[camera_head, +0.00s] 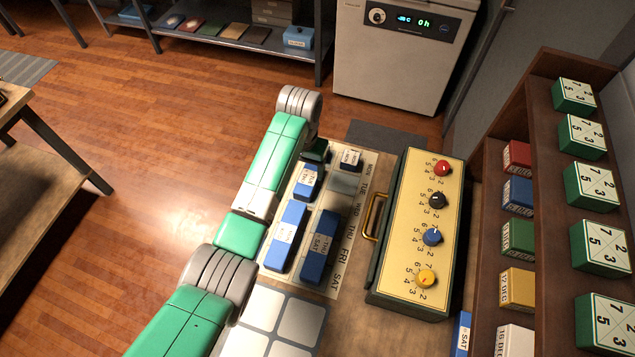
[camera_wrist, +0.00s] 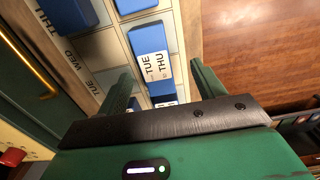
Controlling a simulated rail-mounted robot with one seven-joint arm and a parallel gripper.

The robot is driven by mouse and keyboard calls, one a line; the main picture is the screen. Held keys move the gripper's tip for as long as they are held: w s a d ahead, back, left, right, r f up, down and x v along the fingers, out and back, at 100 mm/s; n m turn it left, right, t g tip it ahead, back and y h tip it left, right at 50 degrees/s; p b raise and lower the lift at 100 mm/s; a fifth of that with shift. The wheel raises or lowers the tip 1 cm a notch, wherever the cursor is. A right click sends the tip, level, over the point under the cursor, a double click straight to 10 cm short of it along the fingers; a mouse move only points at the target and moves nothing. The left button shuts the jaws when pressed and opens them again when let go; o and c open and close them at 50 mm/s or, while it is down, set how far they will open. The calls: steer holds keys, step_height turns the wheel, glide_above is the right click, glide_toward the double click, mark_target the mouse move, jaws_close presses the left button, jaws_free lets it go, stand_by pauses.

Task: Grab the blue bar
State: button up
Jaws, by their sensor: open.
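Several blue bars with white day labels lie on a pale day board (camera_head: 332,289). The bar labelled TUE and THU (camera_wrist: 150,52) is in the middle of the wrist view; it appears to be the short blue bar (camera_head: 308,182) in the head view. My gripper (camera_wrist: 160,68) is open, and the near part of this bar shows between its two fingers. I cannot tell how high the fingers are above it. Two longer blue bars, one at left (camera_head: 285,236) and one labelled THU and SAT (camera_head: 319,246), lie nearer the front. My gripper's fingertips are hidden in the head view.
A green box with a yellow panel (camera_head: 405,235), coloured knobs and a brass handle (camera_head: 374,216) stands right of the board. A wooden shelf (camera_head: 490,190) with coloured blocks is farther right. A white appliance (camera_head: 395,60) stands at the back. Open floor lies left.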

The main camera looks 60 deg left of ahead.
mark_target(308, 177)
steer(key=f, duration=0.2)
steer(key=w+f+b, duration=0.1)
steer(key=f, duration=0.1)
steer(key=shift+d+f, duration=0.1)
steer(key=shift+f, duration=0.2)
steer(key=shift+f+b, duration=0.35)
steer(key=shift+f, duration=0.15)
steer(key=c, duration=1.1)
steer(key=shift+r, duration=0.15)
